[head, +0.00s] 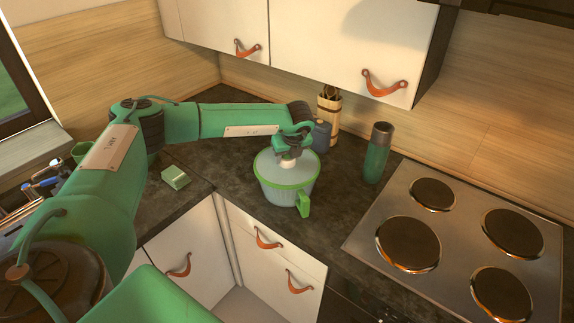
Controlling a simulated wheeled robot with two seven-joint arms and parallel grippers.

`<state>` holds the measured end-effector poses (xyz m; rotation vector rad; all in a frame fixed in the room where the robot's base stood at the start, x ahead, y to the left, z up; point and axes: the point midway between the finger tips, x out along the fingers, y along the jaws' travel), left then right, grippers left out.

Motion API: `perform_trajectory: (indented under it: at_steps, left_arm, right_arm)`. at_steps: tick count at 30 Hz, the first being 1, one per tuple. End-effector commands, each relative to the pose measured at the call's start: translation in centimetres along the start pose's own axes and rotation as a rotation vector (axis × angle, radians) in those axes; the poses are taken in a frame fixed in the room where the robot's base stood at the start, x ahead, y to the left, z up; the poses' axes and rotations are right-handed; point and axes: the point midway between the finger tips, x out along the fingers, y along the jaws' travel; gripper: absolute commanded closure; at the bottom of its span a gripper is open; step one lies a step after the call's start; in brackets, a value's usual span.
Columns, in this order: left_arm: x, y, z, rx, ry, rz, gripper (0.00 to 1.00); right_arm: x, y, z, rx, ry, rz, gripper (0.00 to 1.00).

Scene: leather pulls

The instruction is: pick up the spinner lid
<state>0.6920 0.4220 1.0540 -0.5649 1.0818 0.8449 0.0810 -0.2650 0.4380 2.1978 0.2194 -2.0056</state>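The salad spinner stands upright on the dark counter, with a pale bowl (287,196), a green rim and a green handle at its front right. Its translucent lid (269,165) sits on top, with a pale knob (287,162) at the middle. My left gripper (289,157) points down right over the knob, at or touching it. Its fingers are small here and partly hidden by the wrist, so I cannot tell whether they are closed on the knob. My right gripper is not in view.
A green bottle (377,155) stands right of the spinner, before the hob (460,240). A utensil holder (329,110) and a blue-grey jar (320,137) stand behind. A green block (175,177) lies left on the counter. Upper cabinets (345,45) overhang the back.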

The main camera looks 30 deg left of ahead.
Motion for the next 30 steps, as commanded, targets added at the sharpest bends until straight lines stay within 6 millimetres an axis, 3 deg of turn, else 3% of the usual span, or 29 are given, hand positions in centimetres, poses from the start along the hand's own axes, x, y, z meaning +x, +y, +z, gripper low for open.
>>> perform_trajectory:
  at_steps: [11, 17, 23, 30]
  left_arm:
    - [-0.3, 0.0, 0.2, -0.001, -0.001, -0.001, 0.81]
    - [-1.9, 0.0, 0.9, -0.003, -0.002, -0.002, 0.81]
    - [-6.0, -0.1, 2.6, -0.004, -0.003, -0.007, 0.81]
    - [-12.6, -0.1, 5.2, -0.003, -0.003, -0.005, 0.81]
  right_arm:
    - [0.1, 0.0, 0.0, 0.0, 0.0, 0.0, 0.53]
    - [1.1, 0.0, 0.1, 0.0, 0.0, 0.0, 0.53]
    - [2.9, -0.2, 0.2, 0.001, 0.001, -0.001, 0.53]
    - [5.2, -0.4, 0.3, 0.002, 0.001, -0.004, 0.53]
